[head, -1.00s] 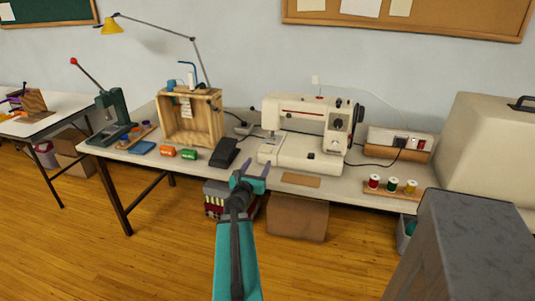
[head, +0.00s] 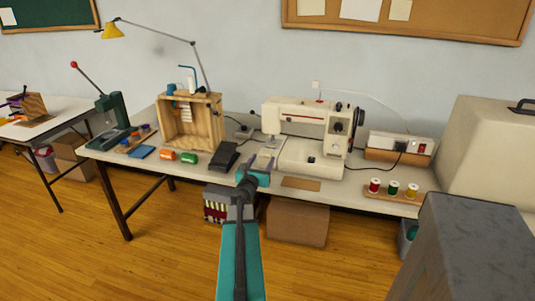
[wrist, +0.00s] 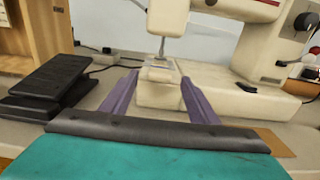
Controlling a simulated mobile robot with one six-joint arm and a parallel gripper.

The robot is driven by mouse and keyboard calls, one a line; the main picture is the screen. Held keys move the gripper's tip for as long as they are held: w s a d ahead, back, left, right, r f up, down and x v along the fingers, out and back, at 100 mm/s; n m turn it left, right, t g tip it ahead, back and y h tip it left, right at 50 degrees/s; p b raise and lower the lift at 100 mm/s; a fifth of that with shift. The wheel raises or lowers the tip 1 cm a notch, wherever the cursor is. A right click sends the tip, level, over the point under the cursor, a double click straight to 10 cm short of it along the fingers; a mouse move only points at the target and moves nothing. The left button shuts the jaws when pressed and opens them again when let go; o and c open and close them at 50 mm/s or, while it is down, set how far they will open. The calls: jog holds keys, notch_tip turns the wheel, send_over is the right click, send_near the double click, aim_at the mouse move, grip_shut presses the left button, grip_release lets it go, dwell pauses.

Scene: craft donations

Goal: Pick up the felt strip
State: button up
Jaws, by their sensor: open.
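My gripper (head: 261,164) has two purple fingers, spread apart and empty, at the front of the table by the sewing machine's left end. In the wrist view my gripper (wrist: 160,77) points at the sewing machine (wrist: 228,64), with its free-arm end and needle area between the fingers. I cannot pick out a felt strip for certain. A flat brown rectangle (head: 300,183) lies at the table's front edge, right of my gripper; its material is unclear. It shows partly in the wrist view (wrist: 275,144), behind my gripper's dark edge.
A black foot pedal (head: 225,155) lies left of my gripper. A spool rack (head: 388,195) stands at right. A grey block (head: 470,250) fills the lower right.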

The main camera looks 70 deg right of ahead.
aim_at(266, 154)
jog(key=shift+d, duration=0.1)
dwell(0.3)
jog(key=shift+d+p, duration=0.6)
jog(key=shift+d, duration=1.95)
jog(key=c, duration=1.1)
